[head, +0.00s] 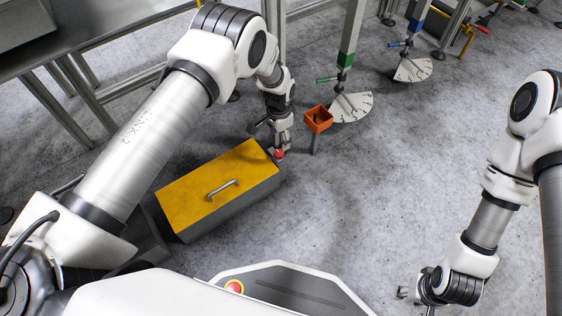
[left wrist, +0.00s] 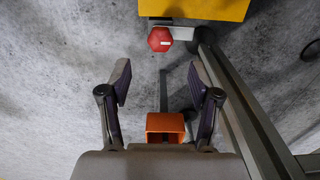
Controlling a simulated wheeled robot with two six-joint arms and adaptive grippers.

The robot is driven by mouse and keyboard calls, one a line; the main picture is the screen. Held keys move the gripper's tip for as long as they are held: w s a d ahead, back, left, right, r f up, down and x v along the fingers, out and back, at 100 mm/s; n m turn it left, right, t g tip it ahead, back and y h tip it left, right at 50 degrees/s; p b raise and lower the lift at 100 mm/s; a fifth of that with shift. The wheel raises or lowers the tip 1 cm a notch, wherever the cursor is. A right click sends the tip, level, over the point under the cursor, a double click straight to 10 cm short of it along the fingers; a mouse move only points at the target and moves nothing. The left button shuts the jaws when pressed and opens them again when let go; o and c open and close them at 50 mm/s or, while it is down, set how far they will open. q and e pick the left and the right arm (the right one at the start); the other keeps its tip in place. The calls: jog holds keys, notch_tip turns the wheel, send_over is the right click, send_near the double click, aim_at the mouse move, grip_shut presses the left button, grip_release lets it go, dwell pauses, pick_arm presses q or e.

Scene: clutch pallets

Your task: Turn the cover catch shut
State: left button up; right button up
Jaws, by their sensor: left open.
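The cover is a yellow lid (head: 205,180) with a grey bar handle on a dark grey box; its edge (left wrist: 200,8) shows at the top of the left wrist view. The catch has a red knob (head: 279,154) at the box's far right corner. In the left wrist view the knob (left wrist: 160,39) carries a white mark and sits on a small grey bracket. My left gripper (head: 281,143) is at the knob. Its jaws (left wrist: 159,68) are open, with the knob just beyond the fingertips, not clasped. My right gripper (head: 417,296) is low at the right, its jaws unclear.
An orange open-topped box (head: 318,118) on a post stands close beyond my left gripper. Behind it are a green-handled post with a white dial (head: 352,107) and a blue-handled one (head: 413,70). A metal bench (head: 90,50) stands at the back left. Floor at centre right is clear.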

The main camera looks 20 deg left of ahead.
aim_at(279, 152)
pick_arm(q)
notch_tip(279, 152, down, 8)
jog(key=b, duration=0.3)
jog(key=shift+a+r, duration=0.1)
jog(key=shift+r, duration=0.05)
jog(key=shift+r, duration=0.1)
jog(key=c, duration=1.1)
